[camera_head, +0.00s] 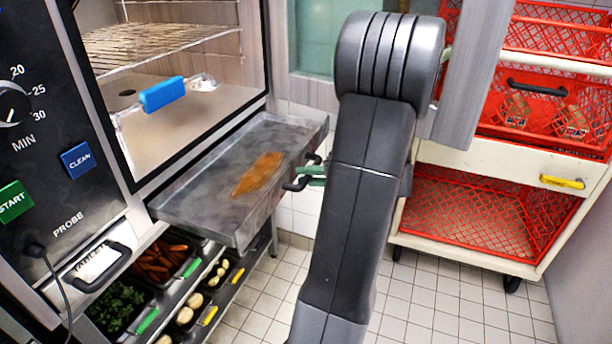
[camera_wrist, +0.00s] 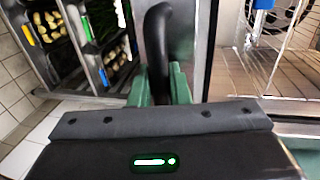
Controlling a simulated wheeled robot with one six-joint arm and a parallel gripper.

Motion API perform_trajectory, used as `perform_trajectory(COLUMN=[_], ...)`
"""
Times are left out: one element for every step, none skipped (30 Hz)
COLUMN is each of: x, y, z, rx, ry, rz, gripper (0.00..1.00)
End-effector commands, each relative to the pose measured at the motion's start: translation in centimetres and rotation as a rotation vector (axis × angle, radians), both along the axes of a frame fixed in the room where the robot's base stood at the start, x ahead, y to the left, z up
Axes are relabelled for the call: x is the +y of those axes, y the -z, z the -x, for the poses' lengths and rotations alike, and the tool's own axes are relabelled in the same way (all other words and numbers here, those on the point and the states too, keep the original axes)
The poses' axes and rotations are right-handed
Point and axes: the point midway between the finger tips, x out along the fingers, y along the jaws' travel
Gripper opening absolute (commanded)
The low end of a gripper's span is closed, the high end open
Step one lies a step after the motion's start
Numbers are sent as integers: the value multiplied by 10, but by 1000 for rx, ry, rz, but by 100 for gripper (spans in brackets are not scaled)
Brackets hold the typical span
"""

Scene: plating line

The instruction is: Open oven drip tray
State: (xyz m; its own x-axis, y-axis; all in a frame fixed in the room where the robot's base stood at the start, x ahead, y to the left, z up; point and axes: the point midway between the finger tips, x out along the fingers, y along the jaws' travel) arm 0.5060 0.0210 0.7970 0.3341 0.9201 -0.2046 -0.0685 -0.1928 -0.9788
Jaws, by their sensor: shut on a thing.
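The oven (camera_head: 60,120) is on the left, with its cavity visible. Its grey metal drip tray (camera_head: 205,200) is slid out below the cavity, with a brown stain on its floor. The tray's black handle (camera_head: 297,185) is on its right side, near my arm. My gripper (camera_head: 314,176) is shut on this handle, its green fingers partly hidden behind my arm. In the wrist view, the green fingertips (camera_wrist: 160,82) close on both sides of the black handle (camera_wrist: 157,45).
A blue-handled item (camera_head: 162,94) lies in the oven cavity. Below the tray, a rack holds vegetable pans (camera_head: 160,262). A cart with red crates (camera_head: 470,215) stands to the right. Tiled floor (camera_head: 420,300) lies between oven and cart.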

Motion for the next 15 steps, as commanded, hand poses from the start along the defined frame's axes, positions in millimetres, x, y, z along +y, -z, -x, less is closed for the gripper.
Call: perform_trajectory(x=[0,0,0,0,0,0,0,0,0,0,0,0,-1,-2,-4], y=[0,0,0,0,0,0,0,0,0,0,0,0,0,-1,-1], z=[0,0,0,0,0,0,0,0,0,0,0,0,0,0,1], rx=[0,0,0,0,0,0,0,0,0,0,0,0,0,0,-1], ry=[-1,-1,-1,0,-1,0,0,0,0,0,0,0,0,0,1], rz=[0,0,0,0,0,0,0,0,0,0,0,0,0,0,-1], gripper=[0,22,30,34,34,34,34,34,34,34,34,34,34,34,34])
